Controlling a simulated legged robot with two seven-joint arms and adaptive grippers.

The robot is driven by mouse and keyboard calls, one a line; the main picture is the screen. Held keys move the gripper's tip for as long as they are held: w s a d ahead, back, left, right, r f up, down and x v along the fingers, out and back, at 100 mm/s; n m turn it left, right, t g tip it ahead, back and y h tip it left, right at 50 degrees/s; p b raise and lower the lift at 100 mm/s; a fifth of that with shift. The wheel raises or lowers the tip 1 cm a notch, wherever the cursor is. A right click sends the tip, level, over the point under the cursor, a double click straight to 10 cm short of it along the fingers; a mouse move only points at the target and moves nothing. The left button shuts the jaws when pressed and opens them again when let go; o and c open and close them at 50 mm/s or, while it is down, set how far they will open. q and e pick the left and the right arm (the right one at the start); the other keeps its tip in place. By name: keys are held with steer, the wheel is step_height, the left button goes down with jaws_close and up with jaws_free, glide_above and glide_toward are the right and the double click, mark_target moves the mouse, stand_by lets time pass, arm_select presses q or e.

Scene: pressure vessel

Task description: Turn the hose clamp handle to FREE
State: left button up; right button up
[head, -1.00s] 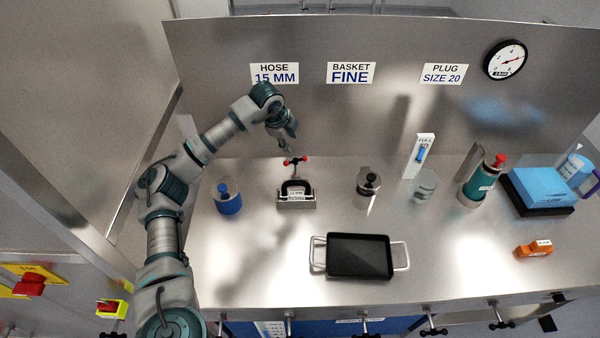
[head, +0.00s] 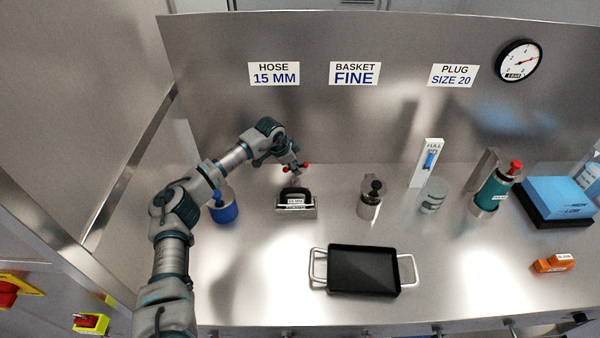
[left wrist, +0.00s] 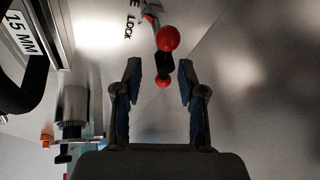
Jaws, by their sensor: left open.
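The hose clamp handle (head: 304,168) is a short bar with a red ball at each end, at the back of the bench under the HOSE 15 MM sign. In the left wrist view the handle (left wrist: 167,40) shows between the open fingers, its balls lined up nearly along the view. My left gripper (left wrist: 160,70) is open, one finger on each side of the handle, with gaps visible; I cannot tell its depth. In the head view the gripper (head: 292,164) is at the handle and partly hides it.
A metal block with a black arch (head: 295,205) stands just in front of the handle. A blue canister (head: 223,212) is at left, partly behind my arm. A steel pot (head: 369,206) and black tray (head: 363,270) are to the right. The back panel (head: 330,120) rises close behind.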

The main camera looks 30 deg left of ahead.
mark_target(297, 180)
arm_select(q)
steer(key=x, duration=0.4)
steer(key=shift+w+a+f, duration=0.1)
steer(key=shift+a+f, duration=0.1)
steer(key=shift+f, duration=0.2)
steer(key=shift+w+d+f+b, duration=0.15)
steer(key=shift+w+f+b, duration=0.15)
steer(key=shift+f, duration=0.1)
arm_select(e)
steer(key=shift+w+a+r, duration=0.1)
steer(key=shift+w+r, duration=0.1)
steer(key=shift+r, duration=0.3)
steer(key=shift+w+a+r, duration=0.1)
steer(key=shift+w+r, duration=0.1)
steer(key=shift+r, duration=0.3)
arm_select(q)
steer(key=shift+d+r, duration=0.1)
steer(key=shift+d, duration=0.05)
arm_select(e)
steer(key=shift+d, duration=0.1)
